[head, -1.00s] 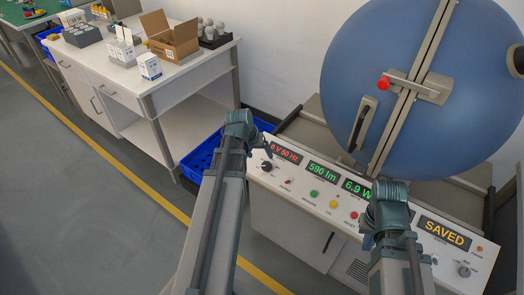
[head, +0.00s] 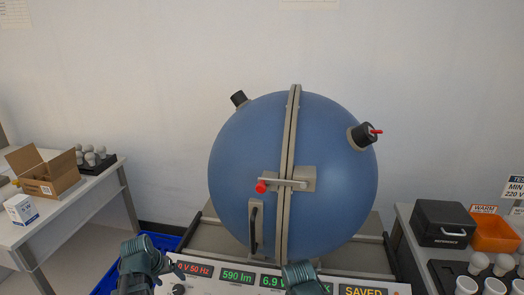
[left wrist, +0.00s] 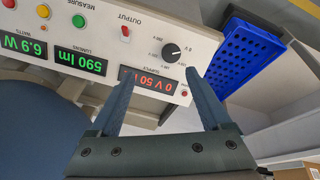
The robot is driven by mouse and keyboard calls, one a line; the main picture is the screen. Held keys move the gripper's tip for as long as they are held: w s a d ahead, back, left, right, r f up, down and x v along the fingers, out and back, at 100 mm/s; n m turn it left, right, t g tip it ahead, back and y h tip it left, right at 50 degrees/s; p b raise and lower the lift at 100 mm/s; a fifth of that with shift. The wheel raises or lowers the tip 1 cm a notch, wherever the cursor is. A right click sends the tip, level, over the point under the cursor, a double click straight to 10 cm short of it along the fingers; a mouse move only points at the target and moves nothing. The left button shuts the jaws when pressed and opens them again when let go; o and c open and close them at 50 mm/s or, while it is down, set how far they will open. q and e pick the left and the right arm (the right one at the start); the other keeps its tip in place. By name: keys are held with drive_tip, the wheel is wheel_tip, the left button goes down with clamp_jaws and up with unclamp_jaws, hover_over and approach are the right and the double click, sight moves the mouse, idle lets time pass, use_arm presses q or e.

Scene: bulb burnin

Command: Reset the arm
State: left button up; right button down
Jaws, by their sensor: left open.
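My left gripper (head: 150,280) shows low in the head view, in front of the left end of the instrument panel. In the left wrist view my left gripper (left wrist: 158,80) is open, with two blue fingers spread and nothing between them. Beyond the fingers is the panel (left wrist: 110,30) with a dark knob, a red output switch and lit displays. My right gripper (head: 302,278) is at the bottom edge of the head view, before the panel's middle. Its fingers cannot be made out.
A closed blue sphere (head: 240,160) with a red-tipped latch stands behind the panel. A bench with an open carton (head: 42,172) is at left. At right are a black box (head: 442,222), an orange bin (head: 492,232) and several bulbs. A blue crate (left wrist: 250,55) is on the floor.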

use_arm(q)
drive_tip(key=s+d+m+g+y+p, duration=0.1)
drive_tip(key=s+d, duration=0.4)
drive_tip(key=d, duration=0.9)
drive_tip(key=s+d+r+m+g+y+p, duration=0.1)
drive_tip(key=s+d+m+g, duration=0.2)
drive_tip(key=d, duration=1.2)
drive_tip(key=shift+s+r+m+g, duration=0.25)
drive_tip(key=shift+s+m+g, duration=0.05)
drive_tip(key=shift+s+m, duration=1.4)
